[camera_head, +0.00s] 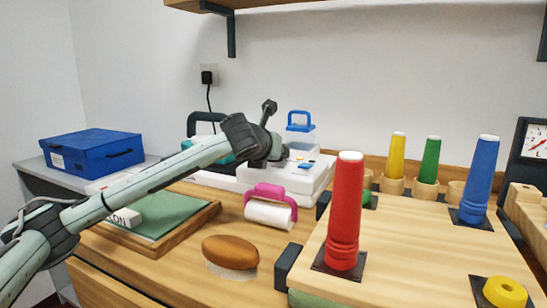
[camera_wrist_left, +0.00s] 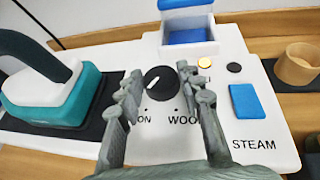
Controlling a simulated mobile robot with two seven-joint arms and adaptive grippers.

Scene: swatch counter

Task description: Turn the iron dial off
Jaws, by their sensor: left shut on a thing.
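The iron dial (camera_wrist_left: 160,83) is a round black knob with a slanted white line on the white iron station (camera_wrist_left: 215,115). Below it I read "ON", perhaps the end of a longer word, and "WOO", partly hidden by a finger. My left gripper (camera_wrist_left: 162,78) is shut on the dial, one finger on each side. In the head view my left gripper (camera_head: 277,152) is over the station (camera_head: 312,180) and hides the dial. The teal and white iron (camera_wrist_left: 52,85) rests on a dark pad left of the dial. My right gripper is not in view.
A pink-handled roller (camera_head: 268,213), a brown brush (camera_head: 230,252) and a red cone (camera_head: 345,210) stand in front of the station. A blue box (camera_head: 92,150) is at left.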

